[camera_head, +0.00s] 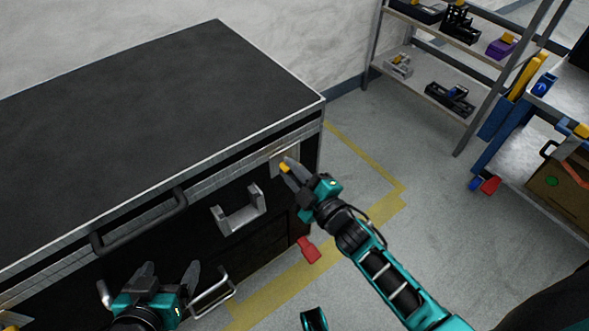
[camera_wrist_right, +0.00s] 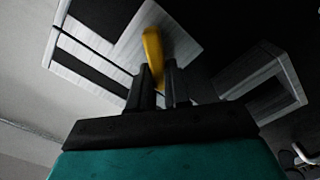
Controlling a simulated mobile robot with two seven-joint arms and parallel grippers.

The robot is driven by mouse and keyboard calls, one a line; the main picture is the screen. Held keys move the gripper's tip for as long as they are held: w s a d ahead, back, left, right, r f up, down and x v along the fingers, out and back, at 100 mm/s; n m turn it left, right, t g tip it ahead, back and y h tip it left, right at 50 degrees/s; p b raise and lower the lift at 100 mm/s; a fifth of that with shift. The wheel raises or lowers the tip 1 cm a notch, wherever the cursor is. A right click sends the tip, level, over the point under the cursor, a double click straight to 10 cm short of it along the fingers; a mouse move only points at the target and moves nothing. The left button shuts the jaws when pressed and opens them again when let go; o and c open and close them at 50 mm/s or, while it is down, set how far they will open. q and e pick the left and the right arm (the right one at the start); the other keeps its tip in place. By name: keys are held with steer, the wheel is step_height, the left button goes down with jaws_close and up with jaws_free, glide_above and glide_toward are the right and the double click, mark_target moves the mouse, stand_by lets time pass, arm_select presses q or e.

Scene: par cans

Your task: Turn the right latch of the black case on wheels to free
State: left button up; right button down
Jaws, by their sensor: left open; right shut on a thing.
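The black case (camera_head: 160,80) stands at the left in the head view, with a metal-edged lid. Its right latch is a yellow handle (camera_head: 284,167) on a pale metal plate (camera_head: 279,156) near the right end of the front. In the right wrist view the yellow handle (camera_wrist_right: 153,58) stands up between the fingers, slightly tilted. My right gripper (camera_head: 290,169) is at the latch, its fingers shut on the yellow handle; the wrist view shows the fingers (camera_wrist_right: 158,82) on either side of its lower end. My left gripper (camera_head: 170,275) is open and empty in front of the case's lower front.
A black carry handle (camera_head: 140,222) and a grey bracket (camera_head: 240,212) stick out from the case front. A red wheel part (camera_head: 308,250) shows at its lower right corner. A shelf rack (camera_head: 440,75) and a blue cart (camera_head: 510,150) stand at the right, with open floor between.

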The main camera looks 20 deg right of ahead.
steer(key=n, duration=0.2)
steer(key=n+b, duration=0.1)
steer(key=n, duration=0.1)
steer(key=shift+a+f+n, duration=0.2)
steer(key=shift+n, duration=0.1)
steer(key=shift+f+n+b, duration=0.15)
steer(key=shift+n+b, duration=0.3)
steer(key=shift+n, duration=1.05)
steer(key=c, duration=1.1)
jaws_free()
steer(key=shift+f, duration=0.1)
steer(key=p+v, duration=0.1)
steer(key=v, duration=1.2)
